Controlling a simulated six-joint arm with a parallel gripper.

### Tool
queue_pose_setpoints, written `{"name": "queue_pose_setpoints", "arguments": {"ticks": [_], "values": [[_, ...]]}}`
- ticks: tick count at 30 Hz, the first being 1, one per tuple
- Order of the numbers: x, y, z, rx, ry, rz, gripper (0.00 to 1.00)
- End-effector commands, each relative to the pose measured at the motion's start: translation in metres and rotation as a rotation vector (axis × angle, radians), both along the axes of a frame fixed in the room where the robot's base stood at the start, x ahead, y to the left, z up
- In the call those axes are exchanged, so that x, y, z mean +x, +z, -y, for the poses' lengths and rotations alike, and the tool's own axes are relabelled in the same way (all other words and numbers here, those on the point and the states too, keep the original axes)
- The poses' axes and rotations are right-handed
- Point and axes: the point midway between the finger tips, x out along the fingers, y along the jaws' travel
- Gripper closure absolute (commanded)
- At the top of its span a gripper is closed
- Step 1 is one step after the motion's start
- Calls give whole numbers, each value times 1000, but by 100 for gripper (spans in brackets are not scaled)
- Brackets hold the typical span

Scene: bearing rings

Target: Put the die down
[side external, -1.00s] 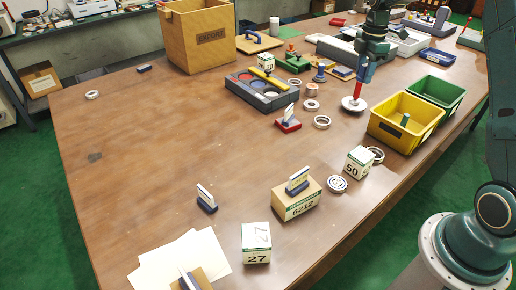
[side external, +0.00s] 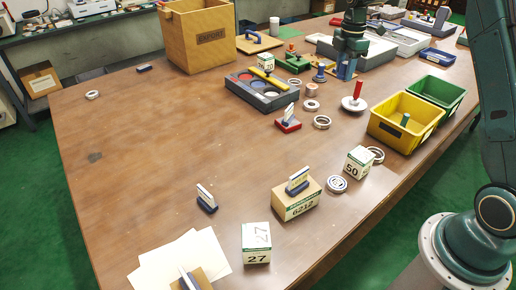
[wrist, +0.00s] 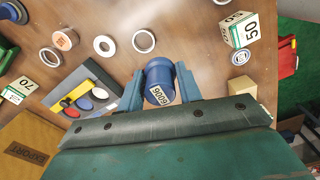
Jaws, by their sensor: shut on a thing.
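A short blue cylinder, seemingly the die (wrist: 158,74), sits between the two fingers of my gripper (wrist: 160,88) in the wrist view. A white number label shows on its side. My gripper is shut on it. In the side view my gripper (side external: 345,74) is low over the far part of the table, right of a blue-handled stamp (side external: 319,75). The die is not clear in that view, and I cannot tell whether it touches anything below.
A red-handled stamp with a round pale base (side external: 354,104) stands nearby. The ink-pad tray (side external: 237,86) is to the left, and the yellow bin (side external: 383,131) and green bin (side external: 455,92) are to the right. Several rings lie nearer. The left table is mostly clear.

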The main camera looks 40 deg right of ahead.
Motion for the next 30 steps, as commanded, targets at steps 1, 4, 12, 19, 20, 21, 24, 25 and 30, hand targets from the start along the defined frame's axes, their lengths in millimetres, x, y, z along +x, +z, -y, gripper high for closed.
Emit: {"name": "queue_pose_setpoints", "arguments": {"ticks": [1, 4, 12, 19, 20, 21, 24, 25, 30], "values": [[12, 0, -15, -1, 37, 2, 90], [33, 1, -43, 0, 107, 1, 90], [82, 3, -136, -1, 307, 2, 90], [106, 3, -221, 0, 472, 2, 90], [108, 3, -232, 0, 493, 1, 90], [110, 3, -247, 0, 521, 2, 90], [114, 3, -286, 0, 590, 2, 90], [114, 3, -298, 0, 611, 2, 90], [112, 2, -360, 0, 723, 1, 90]]}}
